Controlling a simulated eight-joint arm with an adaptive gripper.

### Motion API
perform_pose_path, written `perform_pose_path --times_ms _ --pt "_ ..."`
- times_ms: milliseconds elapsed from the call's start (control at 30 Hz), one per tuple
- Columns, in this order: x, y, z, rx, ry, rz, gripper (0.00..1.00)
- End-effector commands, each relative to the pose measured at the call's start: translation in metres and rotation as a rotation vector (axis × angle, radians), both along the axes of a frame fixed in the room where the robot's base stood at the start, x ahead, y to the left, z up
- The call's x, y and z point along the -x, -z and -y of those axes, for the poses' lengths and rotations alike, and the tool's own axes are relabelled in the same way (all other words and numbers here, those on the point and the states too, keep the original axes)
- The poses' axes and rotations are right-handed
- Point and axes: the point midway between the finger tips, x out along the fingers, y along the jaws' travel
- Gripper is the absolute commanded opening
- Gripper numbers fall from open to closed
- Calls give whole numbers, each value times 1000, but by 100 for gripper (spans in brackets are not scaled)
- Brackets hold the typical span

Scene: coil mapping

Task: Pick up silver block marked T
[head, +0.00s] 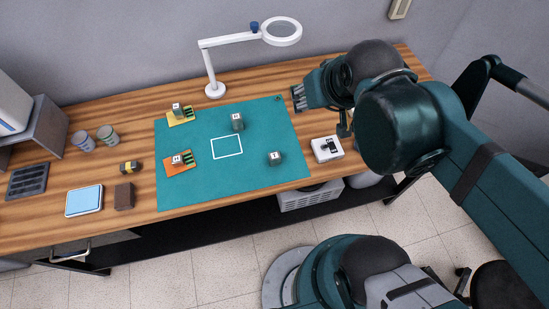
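Several small grey or silver blocks with white marked tops stand on the teal mat (205,185). Another block (275,159) is near the mat's right front. A block (177,110) stands on a yellow card, and a block (177,160) on an orange card. The marks are too small to read, so I cannot tell which is T. My gripper (345,126) appears to hang right of the mat, apart from all blocks.
A white box (327,155) with a dark top piece stands right of the mat. A magnifier lamp (214,89) stands behind the mat. Two cups (107,134), a yellow-black item (130,167), a brown block (124,197) and a blue-topped pad (84,201) are left. The white square is empty.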

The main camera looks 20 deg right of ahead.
Motion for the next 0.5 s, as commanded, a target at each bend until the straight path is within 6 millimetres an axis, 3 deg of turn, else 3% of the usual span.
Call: perform_pose_path --times_ms 500 --pt "-19 51 -22 -207 310 -152 38"
